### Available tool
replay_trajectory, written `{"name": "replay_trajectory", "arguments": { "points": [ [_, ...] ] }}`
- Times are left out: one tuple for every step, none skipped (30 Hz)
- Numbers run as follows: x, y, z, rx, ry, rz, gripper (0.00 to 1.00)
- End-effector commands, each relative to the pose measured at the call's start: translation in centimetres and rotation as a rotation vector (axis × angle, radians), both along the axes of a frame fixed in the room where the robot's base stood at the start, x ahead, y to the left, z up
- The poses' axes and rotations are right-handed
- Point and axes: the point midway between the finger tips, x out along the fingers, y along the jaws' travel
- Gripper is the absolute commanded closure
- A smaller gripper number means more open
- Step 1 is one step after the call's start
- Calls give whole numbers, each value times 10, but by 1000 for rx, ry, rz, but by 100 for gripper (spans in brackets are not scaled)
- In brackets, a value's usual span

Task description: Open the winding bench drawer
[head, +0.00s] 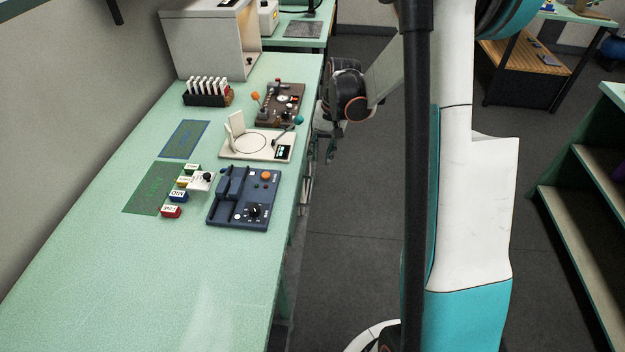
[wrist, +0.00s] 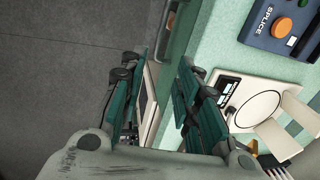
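The winding bench (head: 232,265) has a pale green top, and its right edge also shows in the wrist view (wrist: 205,55). My gripper (head: 325,157) hangs just off this edge, beside the cream device, pointing down. In the wrist view my gripper (wrist: 158,64) is open, with its dark green fingers apart. A pale-edged part with a darker face (wrist: 148,98) shows between the fingers; it may be the drawer front or its handle, and I cannot tell whether the fingers touch it. The drawer's face is mostly hidden under the bench edge in the head view.
A blue splice device (head: 243,195), a cream device with a round plate (head: 257,147) and a brown control box (head: 280,103) stand along the bench edge. Grey floor (head: 355,235) is clear beside the bench. Shelves (head: 580,225) stand right.

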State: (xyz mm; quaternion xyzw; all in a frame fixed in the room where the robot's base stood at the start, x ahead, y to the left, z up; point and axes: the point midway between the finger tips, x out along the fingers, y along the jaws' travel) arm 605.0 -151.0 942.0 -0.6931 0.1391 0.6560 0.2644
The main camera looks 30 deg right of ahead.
Motion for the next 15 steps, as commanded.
{"name": "replay_trajectory", "arguments": {
  "points": [
    [0,0,-4,1,1,-2,70],
    [1,0,-6,1,2,-2,70],
    [1,1,-10,1,1,-2,70],
    [1,2,-14,1,1,-2,70],
    [2,2,-18,1,1,-2,70],
    [2,3,-25,1,1,-1,70],
    [3,4,-30,1,1,-1,70],
    [4,5,-36,1,1,-1,70],
    [4,6,-44,1,1,-1,70],
    [5,7,-50,1,1,-1,70],
    [6,8,-56,1,1,0,70],
    [6,9,-64,1,1,0,70],
    [7,10,-70,1,1,0,70],
    [8,11,-76,0,1,1,70],
    [8,13,-84,0,1,1,70]
  ]
}}
